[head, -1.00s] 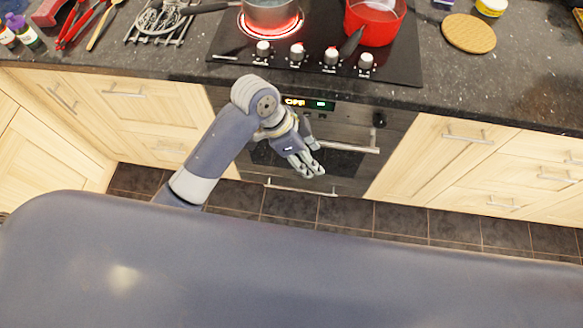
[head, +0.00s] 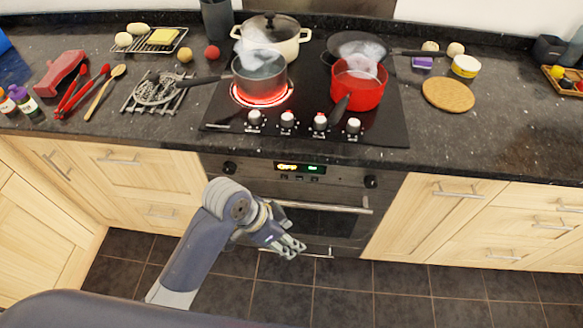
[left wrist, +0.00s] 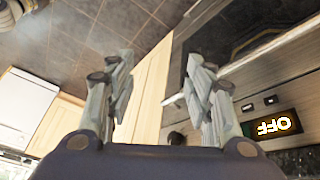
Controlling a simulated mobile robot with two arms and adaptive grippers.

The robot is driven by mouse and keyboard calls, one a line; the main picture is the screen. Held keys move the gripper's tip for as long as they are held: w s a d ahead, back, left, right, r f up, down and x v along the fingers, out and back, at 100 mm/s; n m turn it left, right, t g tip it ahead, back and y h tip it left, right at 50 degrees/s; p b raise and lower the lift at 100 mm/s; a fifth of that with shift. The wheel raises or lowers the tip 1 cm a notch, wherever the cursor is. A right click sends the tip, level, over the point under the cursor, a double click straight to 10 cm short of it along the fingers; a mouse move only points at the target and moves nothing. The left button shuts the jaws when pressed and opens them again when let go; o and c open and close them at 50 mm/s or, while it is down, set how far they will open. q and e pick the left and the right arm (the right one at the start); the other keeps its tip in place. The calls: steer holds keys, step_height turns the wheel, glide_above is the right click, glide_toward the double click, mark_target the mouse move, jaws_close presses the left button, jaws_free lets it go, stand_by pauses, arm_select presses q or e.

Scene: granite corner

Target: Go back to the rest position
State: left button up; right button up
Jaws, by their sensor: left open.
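My left gripper (head: 291,246) hangs in front of the oven (head: 318,222), below the counter's front edge. In the left wrist view its two fingers (left wrist: 160,88) stand apart with nothing between them, so it is open and empty. The oven's lit display (left wrist: 272,126) shows to the right of the fingers in that view. My right gripper does not show in either view.
A dark hob (head: 310,110) holds a steaming grey saucepan (head: 260,75) on a glowing ring, a steaming red pot (head: 358,92), a cream pot (head: 287,35) and a dark pan (head: 345,42). The tiled floor (head: 400,292) is clear.

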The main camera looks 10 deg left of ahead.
arm_select(q)
steer(key=s+a+f+n+y, duration=0.1)
steer(key=s+a+f+n, duration=0.2)
steer(key=f, duration=1)
steer(key=s+a+f+n+y, duration=0.1)
steer(key=a+f+n+y, duration=0.15)
steer(key=a+f, duration=0.7)
steer(key=s+a+f+n, duration=0.1)
steer(key=s+a+f, duration=0.1)
steer(key=s+f, duration=0.8)
steer(key=s+a+f+n+y, duration=0.1)
steer(key=s+a+f+n, duration=0.1)
steer(key=s+f, duration=0.7)
steer(key=s+a, duration=0.1)
steer(key=s, duration=0.6)
steer(key=shift+a+f+g, duration=0.35)
steer(key=shift+f+g, duration=0.05)
steer(key=shift+w, duration=0.1)
